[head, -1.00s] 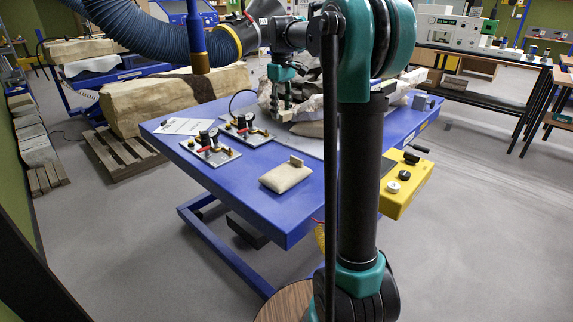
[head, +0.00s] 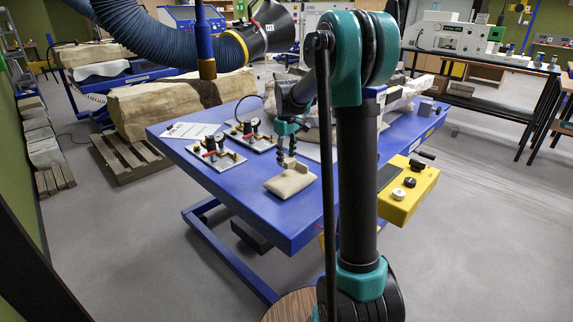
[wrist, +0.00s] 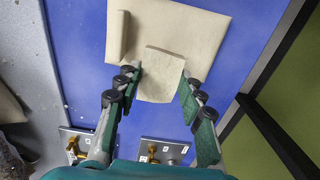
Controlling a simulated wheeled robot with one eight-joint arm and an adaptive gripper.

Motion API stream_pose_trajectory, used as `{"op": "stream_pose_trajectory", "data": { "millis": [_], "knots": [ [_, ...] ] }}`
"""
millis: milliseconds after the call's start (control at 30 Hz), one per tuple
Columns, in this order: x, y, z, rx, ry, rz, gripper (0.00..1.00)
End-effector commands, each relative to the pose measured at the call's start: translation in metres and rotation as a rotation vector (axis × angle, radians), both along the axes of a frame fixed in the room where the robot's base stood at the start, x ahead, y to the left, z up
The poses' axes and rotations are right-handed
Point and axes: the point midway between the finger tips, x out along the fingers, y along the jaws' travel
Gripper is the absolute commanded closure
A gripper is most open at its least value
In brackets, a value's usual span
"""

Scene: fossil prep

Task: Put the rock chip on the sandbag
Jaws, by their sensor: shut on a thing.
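The rock chip (wrist: 160,78) is a pale beige slab, held between the fingers of my gripper in the wrist view. My gripper (wrist: 161,72) is shut on it, one finger at each side. The sandbag (wrist: 190,30) is a beige pad on the blue table, behind and below the chip in that view. In the head view the fingertips of my gripper (head: 285,160) are just above the sandbag (head: 285,186). I cannot tell whether the chip touches the bag. A small beige upright piece (wrist: 118,37) shows at the sandbag's left part in the wrist view.
Two gauge plates with red-handled valves (head: 214,153) (head: 251,134) lie left of and behind the sandbag on the blue table (head: 265,215). A paper sheet (head: 190,131) lies at the far left. A yellow control box (head: 408,195) is at the table's right side.

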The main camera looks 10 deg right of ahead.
Motion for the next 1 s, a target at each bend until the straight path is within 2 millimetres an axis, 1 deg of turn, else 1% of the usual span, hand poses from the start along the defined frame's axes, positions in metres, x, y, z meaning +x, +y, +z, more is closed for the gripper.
{"op": "stream_pose_trajectory", "data": {
  "millis": [200, 233, 633, 667, 700, 800, 1000],
  "knots": [
    [0.0, 0.0, -0.029, 0.0, 0.0, 0.0, 0.95],
    [0.0, 0.0, -0.031, 0.0, 0.0, 0.0, 0.95],
    [0.0, 0.0, -0.036, 0.0, 0.0, 0.0, 0.95],
    [0.0, 0.0, -0.036, 0.0, 0.0, 0.0, 0.58],
    [0.0, 0.0, -0.036, 0.0, 0.0, 0.0, 0.53],
    [0.0, 0.0, -0.036, 0.0, 0.0, 0.0, 0.41],
    [0.0, 0.0, -0.036, 0.0, 0.0, 0.0, 0.41]
  ]
}}
